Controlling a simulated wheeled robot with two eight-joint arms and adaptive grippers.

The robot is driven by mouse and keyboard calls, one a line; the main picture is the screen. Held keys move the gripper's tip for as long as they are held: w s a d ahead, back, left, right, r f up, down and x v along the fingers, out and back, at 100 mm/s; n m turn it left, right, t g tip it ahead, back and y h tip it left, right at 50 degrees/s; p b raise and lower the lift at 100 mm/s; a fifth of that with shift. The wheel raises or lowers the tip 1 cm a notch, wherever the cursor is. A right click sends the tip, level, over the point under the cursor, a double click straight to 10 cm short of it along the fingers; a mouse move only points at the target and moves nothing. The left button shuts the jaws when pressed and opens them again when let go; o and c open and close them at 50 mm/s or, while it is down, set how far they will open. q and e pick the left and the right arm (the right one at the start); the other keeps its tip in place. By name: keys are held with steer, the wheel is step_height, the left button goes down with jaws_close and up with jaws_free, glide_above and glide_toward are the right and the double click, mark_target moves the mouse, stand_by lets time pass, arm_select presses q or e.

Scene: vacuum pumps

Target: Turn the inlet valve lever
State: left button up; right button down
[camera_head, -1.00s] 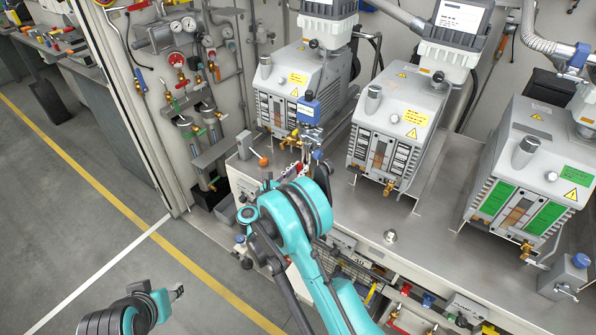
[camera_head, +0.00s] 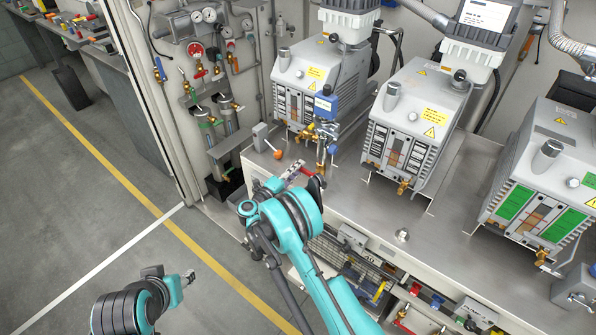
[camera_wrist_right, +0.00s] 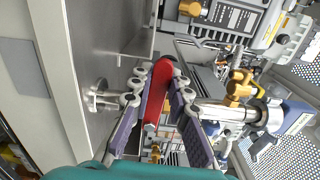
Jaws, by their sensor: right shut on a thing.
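The red lever (camera_wrist_right: 157,92) shows in the right wrist view between the two purple-padded fingers of my right gripper (camera_wrist_right: 160,80). The gripper is shut on it, and the fingers hide part of its sides. Beside it is a silver pipe fitting with a brass part (camera_wrist_right: 240,88).
Three grey vacuum pumps stand on the metal bench, the nearest to the lever being the left one (camera_head: 318,85). A blue-topped valve fitting (camera_head: 326,104) rises close behind the gripper. The floor (camera_head: 120,235) at left is clear.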

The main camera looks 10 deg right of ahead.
steer(key=c, duration=1.4)
jaws_free()
steer(key=shift+f+n, duration=0.2)
steer(key=shift+n, duration=0.1)
steer(key=shift+s+a, duration=0.1)
steer(key=shift+a, duration=0.05)
steer(key=shift+v, duration=0.85)
steer(key=v, duration=0.6)
